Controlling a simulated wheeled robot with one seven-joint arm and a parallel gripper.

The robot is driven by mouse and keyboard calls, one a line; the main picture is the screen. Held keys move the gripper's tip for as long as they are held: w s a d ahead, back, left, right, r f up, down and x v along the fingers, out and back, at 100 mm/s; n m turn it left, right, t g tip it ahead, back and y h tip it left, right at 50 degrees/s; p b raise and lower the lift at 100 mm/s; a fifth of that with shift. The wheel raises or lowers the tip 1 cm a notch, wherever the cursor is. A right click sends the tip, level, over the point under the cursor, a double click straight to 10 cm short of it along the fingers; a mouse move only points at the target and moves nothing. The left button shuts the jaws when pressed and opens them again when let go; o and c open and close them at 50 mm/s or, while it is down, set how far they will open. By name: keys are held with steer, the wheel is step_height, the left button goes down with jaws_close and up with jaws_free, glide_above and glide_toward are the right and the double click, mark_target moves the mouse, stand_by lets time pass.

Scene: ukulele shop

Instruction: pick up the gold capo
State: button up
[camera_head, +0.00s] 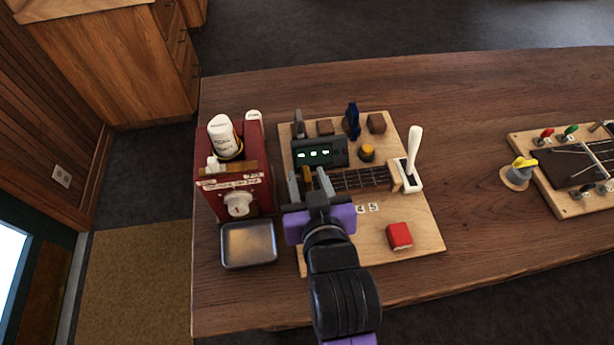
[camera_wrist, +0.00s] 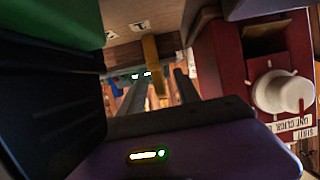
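The gold capo (camera_head: 308,178) shows as a narrow gold-brown piece by the left end of the fretboard, beside the dark box with green lights. In the wrist view it is an upright gold bar (camera_wrist: 152,62). My gripper (camera_head: 309,186) is over the board with one grey finger on each side of the capo. Its fingers (camera_wrist: 158,88) stand apart in the wrist view, with what look like gaps beside the bar. The capo's lower end is hidden by the gripper, and I cannot tell what it rests on.
A red machine (camera_head: 232,190) with a white knob stands close left, above a metal tray (camera_head: 249,262). The dark box (camera_head: 318,153), a blue capo-like piece (camera_head: 352,121), a white lever (camera_head: 414,145) and a red block (camera_head: 399,235) are on the board.

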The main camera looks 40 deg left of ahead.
steer(key=shift+w+a+f, duration=0.2)
steer(key=shift+w+a, duration=0.05)
steer(key=shift+a, duration=0.1)
jaws_close()
steer(key=shift+r, duration=0.15)
